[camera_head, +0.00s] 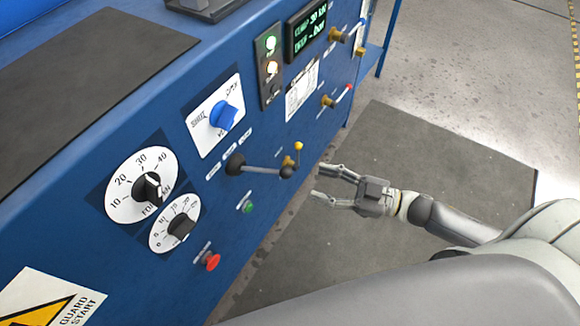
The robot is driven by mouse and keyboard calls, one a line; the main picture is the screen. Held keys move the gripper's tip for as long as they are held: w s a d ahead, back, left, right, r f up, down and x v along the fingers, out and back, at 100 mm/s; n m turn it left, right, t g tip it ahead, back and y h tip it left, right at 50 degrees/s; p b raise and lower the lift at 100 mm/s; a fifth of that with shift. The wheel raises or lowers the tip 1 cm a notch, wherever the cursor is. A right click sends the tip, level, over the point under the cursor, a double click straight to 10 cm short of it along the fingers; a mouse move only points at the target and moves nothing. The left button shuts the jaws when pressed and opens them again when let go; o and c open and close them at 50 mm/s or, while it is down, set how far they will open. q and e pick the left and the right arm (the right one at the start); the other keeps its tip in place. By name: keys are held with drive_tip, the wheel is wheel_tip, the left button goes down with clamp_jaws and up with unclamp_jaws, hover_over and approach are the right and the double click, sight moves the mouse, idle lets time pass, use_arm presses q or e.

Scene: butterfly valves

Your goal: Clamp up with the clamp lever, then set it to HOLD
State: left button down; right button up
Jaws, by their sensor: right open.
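A lever with a black hub (236,163) is on the blue panel, and its metal rod points right to a black ball knob (287,172). I take this to be the clamp lever. Small white labels sit above it, too small to read. My right gripper (319,182) is open and empty, in front of the panel to the right of the knob. Its fingers point left toward the knob and do not touch it. A dark display (306,30) shows green text, with CLAMP and 30 on its top line. My left gripper is not in view.
A brass valve with a yellow-tipped handle (298,147) is close behind the knob. The panel also has a blue knob (222,115), dials (142,187), a green button (248,208) and a red button (211,261). A dark mat (440,165) covers the floor at right.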

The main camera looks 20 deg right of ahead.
sight(286, 173)
drive_tip(key=x, duration=0.9)
drive_tip(key=shift+w+a+p, duration=0.2)
drive_tip(key=shift+w+p, duration=0.1)
drive_tip(key=shift+p, duration=0.1)
clamp_jaws()
